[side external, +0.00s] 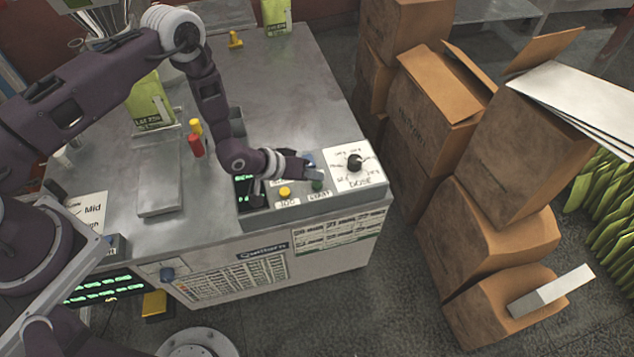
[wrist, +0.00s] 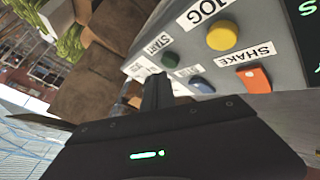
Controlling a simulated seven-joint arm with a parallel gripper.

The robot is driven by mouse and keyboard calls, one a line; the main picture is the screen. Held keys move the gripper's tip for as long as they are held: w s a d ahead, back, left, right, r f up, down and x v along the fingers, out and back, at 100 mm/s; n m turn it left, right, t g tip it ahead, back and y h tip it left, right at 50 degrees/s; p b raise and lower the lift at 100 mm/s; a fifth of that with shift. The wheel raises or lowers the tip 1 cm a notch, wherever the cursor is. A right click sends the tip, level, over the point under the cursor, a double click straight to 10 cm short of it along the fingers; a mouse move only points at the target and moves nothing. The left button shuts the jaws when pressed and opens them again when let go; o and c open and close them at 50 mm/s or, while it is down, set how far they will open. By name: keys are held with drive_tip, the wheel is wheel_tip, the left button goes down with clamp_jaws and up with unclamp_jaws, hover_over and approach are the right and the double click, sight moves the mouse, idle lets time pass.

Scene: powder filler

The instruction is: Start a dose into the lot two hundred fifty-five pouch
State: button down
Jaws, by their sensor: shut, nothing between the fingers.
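A green pouch (side external: 148,103) with a LOT label stands upright at the filler's left; its number is too small to read surely. The control box (side external: 262,216) is at the table's front right. Its green START button (side external: 317,185) shows beside the yellow JOG button (side external: 285,192); the wrist view also shows START (wrist: 170,60) and JOG (wrist: 223,35). My gripper (side external: 313,174) is shut and empty, its fingertips close over the START button. In the wrist view the fingers (wrist: 158,88) point towards START; I cannot tell whether they touch it.
A blue button (wrist: 202,85) and an orange SHAKE button (wrist: 254,79) sit close to the fingers. The DOSE dial (side external: 355,162) is right of the buttons. Red (side external: 196,146) and yellow bottles stand near the pouch. Stacked cartons (side external: 480,225) crowd the right; another pouch (side external: 277,16) stands behind.

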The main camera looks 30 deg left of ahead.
sight(313, 185)
drive_tip(key=shift+f, duration=0.35)
drive_tip(key=shift+f, duration=0.45)
idle(0.4)
drive_tip(key=shift+r, duration=0.85)
drive_tip(key=shift+r, duration=0.1)
drive_tip(key=shift+r, duration=2.4)
